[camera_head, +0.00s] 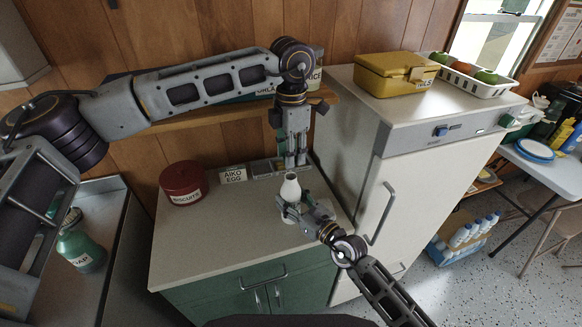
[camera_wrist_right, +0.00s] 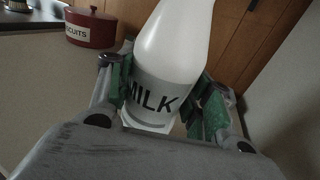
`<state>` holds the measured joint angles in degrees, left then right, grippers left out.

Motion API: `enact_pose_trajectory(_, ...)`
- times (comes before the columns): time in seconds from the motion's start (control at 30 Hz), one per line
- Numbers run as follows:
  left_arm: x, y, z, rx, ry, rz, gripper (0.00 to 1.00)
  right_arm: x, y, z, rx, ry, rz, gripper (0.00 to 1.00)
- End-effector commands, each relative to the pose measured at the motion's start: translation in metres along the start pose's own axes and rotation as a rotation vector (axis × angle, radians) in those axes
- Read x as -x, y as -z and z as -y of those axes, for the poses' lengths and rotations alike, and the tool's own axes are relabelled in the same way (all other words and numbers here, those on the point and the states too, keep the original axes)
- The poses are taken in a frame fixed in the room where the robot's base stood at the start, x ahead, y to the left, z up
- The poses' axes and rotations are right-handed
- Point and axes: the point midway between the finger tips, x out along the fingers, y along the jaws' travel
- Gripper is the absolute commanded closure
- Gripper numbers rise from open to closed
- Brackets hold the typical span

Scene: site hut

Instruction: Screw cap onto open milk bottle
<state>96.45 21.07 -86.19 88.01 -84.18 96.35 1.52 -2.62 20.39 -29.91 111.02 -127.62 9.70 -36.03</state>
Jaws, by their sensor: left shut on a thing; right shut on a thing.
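The white milk bottle (camera_head: 290,187) stands upright on the counter, near its right back part. It also shows large in the right wrist view (camera_wrist_right: 176,45), with a grey MILK label; its mouth is cut off by the top edge. My right gripper (camera_head: 290,208) is shut around the bottle's labelled body, with green finger pads on both sides. My left gripper (camera_head: 291,162) points straight down directly above the bottle's neck, shut on the cap. The cap itself is hidden or too small to make out between the fingertips, and I cannot tell whether it touches the neck.
A shelf (camera_head: 190,125) runs above. The white fridge (camera_head: 400,150) bounds the right, with a yellow box (camera_head: 394,75) on top. The counter's front left (camera_head: 205,245) is clear.

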Motion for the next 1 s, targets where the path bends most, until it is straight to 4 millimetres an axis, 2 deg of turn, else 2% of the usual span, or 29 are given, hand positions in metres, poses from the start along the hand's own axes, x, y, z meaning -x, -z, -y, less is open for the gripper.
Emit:
enact_pose_trajectory(0.4, -0.033, 0.000, 0.000, 0.001, 0.000, 0.001, 0.73, 0.000, 0.000, 0.000, 0.001, 0.001, 0.000, 0.93)
enact_pose_trajectory(1.0, -0.034, 0.000, 0.000, 0.000, -0.001, 0.001, 0.73, 0.000, 0.000, 0.000, 0.001, 0.001, 0.000, 0.93)
